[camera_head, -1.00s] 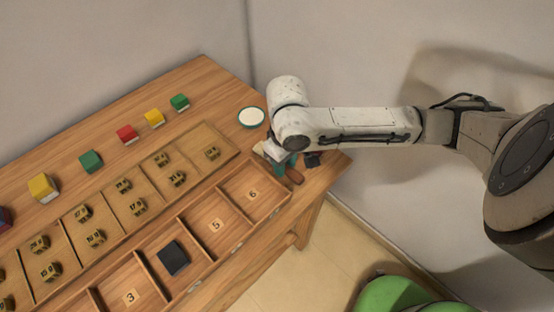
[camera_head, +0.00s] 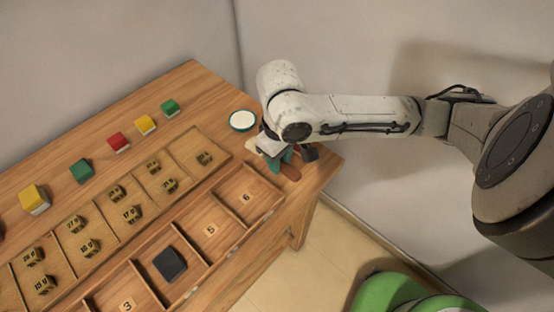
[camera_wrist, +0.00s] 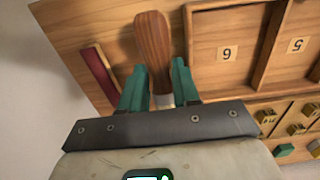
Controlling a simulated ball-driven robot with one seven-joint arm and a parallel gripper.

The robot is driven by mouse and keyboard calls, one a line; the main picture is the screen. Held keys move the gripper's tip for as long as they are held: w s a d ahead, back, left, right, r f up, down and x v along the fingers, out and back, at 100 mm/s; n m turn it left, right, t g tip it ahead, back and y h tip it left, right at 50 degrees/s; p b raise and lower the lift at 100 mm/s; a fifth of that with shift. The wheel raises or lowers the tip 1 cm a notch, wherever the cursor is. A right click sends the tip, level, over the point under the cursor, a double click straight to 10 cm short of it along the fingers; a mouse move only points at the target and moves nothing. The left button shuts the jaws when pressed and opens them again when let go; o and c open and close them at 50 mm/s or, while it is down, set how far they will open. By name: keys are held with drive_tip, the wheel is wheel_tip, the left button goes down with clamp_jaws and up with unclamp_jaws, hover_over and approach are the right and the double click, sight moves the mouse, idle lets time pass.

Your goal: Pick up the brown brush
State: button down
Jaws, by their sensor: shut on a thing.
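The brown brush (camera_wrist: 153,40) shows in the wrist view as a brown wooden handle between the green fingers of my gripper (camera_wrist: 160,80). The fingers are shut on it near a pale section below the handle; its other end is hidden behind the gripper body. In the head view the brown handle (camera_head: 290,172) pokes out below my gripper (camera_head: 279,160), at the table's right end beside compartment 6. I cannot tell whether the brush is clear of the tabletop.
A sectioned wooden tray (camera_head: 245,197) with numbered compartments lies along the front of the table, with a dark block (camera_head: 169,264) in one. A white-topped round dish (camera_head: 242,120) stands behind my gripper. Coloured blocks line the back. A dark red bar (camera_wrist: 99,72) lies beside the handle.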

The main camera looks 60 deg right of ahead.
drive_tip(key=s+a+r+p, duration=0.8)
drive_tip(key=p, duration=0.5)
drive_tip(key=shift+s+a+p, duration=0.25)
drive_tip(key=shift+s+p, duration=0.1)
drive_tip(key=shift+s, duration=0.05)
drive_tip(key=shift+s, duration=0.1)
idle(2.0)
